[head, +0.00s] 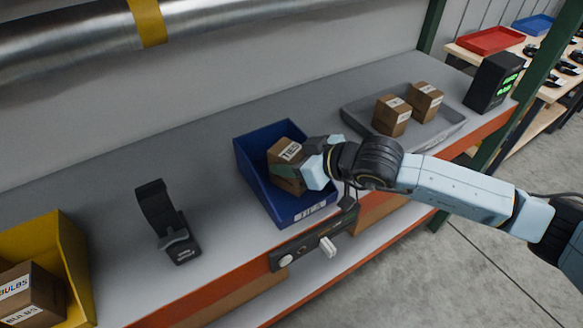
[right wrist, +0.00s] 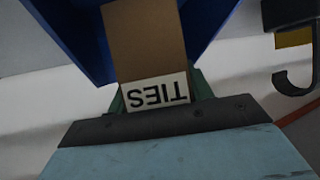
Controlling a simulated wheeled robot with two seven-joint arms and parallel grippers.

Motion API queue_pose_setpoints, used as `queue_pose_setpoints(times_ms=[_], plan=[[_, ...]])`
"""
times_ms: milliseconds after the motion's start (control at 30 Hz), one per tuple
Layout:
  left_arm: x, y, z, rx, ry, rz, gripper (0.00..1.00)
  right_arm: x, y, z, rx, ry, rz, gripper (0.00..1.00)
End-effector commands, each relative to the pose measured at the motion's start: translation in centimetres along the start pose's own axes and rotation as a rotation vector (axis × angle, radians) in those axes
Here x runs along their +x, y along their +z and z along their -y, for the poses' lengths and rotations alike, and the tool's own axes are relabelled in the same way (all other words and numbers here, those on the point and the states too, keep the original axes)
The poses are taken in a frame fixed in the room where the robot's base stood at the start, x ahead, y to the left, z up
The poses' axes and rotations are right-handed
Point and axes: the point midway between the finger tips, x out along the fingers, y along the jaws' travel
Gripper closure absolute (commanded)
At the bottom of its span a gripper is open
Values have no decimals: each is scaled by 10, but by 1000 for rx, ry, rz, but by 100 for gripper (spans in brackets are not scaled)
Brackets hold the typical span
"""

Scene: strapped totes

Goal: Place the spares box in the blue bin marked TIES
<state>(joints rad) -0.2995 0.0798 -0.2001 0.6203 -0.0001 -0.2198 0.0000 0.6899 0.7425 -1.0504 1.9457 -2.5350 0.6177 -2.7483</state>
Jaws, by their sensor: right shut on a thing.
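A brown cardboard box (head: 285,152) with a white label reading TIES is held by my right gripper (head: 303,168). The box and its label also show in the right wrist view (right wrist: 147,35), between the fingers. In the head view the box lies within the outline of the blue bin (head: 258,178). The bin's blue walls flank it in the right wrist view (right wrist: 72,28). I cannot tell whether the box touches the bin's floor. The bin's front label (head: 308,212) is too small to read. My left gripper is not in view.
A grey tray (head: 440,132) with two brown boxes (head: 392,115) stands to the right. A black display (head: 493,82) is beyond it. A black device (head: 168,222) stands left of the bin, and a yellow bin (head: 72,262) with BULBS boxes is at the far left.

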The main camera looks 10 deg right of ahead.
Motion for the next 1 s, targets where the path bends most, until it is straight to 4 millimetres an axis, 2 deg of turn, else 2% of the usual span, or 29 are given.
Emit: queue_pose_setpoints(times_ms=[167,567,600,733,767,1000], plan=[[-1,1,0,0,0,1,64,12,23,1,3,-1,3,76],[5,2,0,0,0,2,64,15,28,0,0,0,0,76],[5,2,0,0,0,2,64,15,28,0,1,0,2,48],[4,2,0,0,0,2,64,14,27,0,1,0,2,31],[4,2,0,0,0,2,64,14,27,0,1,0,2,27],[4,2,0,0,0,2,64,14,27,0,1,1,2,27]])
